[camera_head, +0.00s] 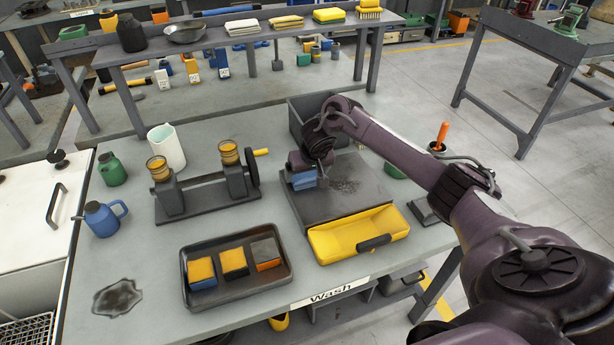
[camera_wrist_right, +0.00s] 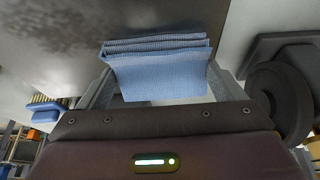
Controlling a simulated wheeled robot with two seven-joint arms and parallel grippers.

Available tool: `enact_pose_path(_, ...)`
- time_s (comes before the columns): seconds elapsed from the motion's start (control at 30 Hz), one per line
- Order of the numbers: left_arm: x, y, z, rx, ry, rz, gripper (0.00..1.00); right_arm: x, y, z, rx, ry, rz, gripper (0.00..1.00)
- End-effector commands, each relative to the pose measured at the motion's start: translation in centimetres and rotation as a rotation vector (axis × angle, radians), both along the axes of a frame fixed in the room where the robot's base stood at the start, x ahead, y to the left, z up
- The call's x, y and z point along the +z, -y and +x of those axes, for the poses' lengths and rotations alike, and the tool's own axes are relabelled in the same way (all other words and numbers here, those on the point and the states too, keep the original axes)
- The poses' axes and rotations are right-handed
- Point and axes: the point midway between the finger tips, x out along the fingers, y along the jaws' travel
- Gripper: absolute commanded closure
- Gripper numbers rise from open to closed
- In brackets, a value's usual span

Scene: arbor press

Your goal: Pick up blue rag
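The blue rag (camera_head: 301,180) is a small folded cloth at the back left of the dark grey plate (camera_head: 345,205) on the table. My right gripper (camera_head: 309,177) comes down over it from the right. In the right wrist view the folded rag (camera_wrist_right: 158,62) lies between the two fingers of the right gripper (camera_wrist_right: 160,80), with a finger against each side, and the gripper looks shut on it. I cannot tell whether the rag touches the plate. My left gripper is not in view.
A yellow tray (camera_head: 335,240) with a black handle stands in front of the plate. A dark bin (camera_head: 300,107) is behind it. A twin-post stand (camera_head: 205,190) is to the left. A black tray (camera_head: 237,295) holds several sponge blocks.

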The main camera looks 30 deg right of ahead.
Motion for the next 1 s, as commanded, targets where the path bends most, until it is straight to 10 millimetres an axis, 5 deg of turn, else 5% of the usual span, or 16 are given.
enact_pose_path(0.47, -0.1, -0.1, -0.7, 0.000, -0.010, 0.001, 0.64, 1.5, 0.0, 0.1, 0.000, 0.003, 0.002, 0.34)
enact_pose_path(0.8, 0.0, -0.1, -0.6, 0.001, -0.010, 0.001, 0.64, 9.5, 0.0, 0.2, 0.001, 0.008, 0.000, 0.34)
enact_pose_path(1.0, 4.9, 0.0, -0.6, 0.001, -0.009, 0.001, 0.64, 15.6, 0.2, 0.0, -0.001, 0.003, -0.004, 0.34)
